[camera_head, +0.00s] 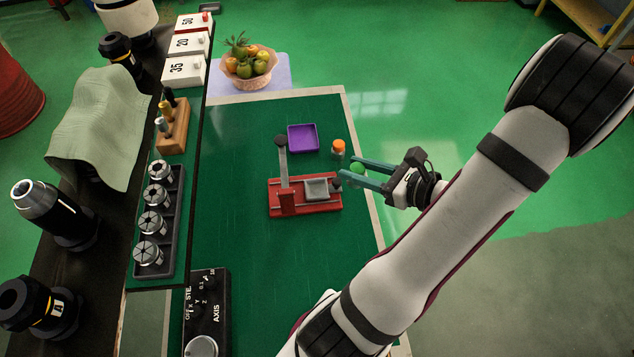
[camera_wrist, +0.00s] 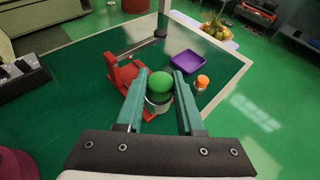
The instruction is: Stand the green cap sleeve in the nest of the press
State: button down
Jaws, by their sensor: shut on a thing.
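The green cap sleeve (camera_head: 358,168) is between the fingers of my gripper (camera_head: 348,169), which is shut on it. In the wrist view its round green cap (camera_wrist: 160,84) shows between the fingertips; grey metal shows below it, and I cannot tell how much of that is the sleeve's body. The red press (camera_head: 277,201) stands on the green table, with its lever (camera_head: 283,165) raised at the left. Its grey square nest (camera_head: 316,188) looks empty in the head view. My gripper is right of the nest, apparently above table height. The press is partly hidden in the wrist view (camera_wrist: 122,76).
An orange-capped sleeve (camera_head: 338,148) stands just beyond my gripper. A purple tray (camera_head: 303,138) lies behind the press. A dark shelf with a rack of collets (camera_head: 157,262) runs along the left. The table (camera_head: 240,140) is clear between shelf and press.

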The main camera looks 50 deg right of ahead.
jog(key=w+f, duration=0.1)
jog(key=w, duration=0.1)
jog(key=w+a+f, duration=0.1)
jog(key=w+f, duration=0.1)
jog(key=w, duration=0.1)
jog(key=w+f, duration=0.2)
jog(key=w, duration=0.1)
jog(key=shift+w+a+f, duration=0.1)
jog(key=shift+w+a, duration=0.1)
jog(key=shift+a, duration=0.2)
notch_tip(320, 180, down, 4)
jog(key=shift+w+f, duration=0.1)
jog(key=shift+w, duration=0.05)
jog(key=shift+f, duration=0.1)
jog(key=c, duration=0.5)
grip_release()
jog(key=shift+c, duration=0.2)
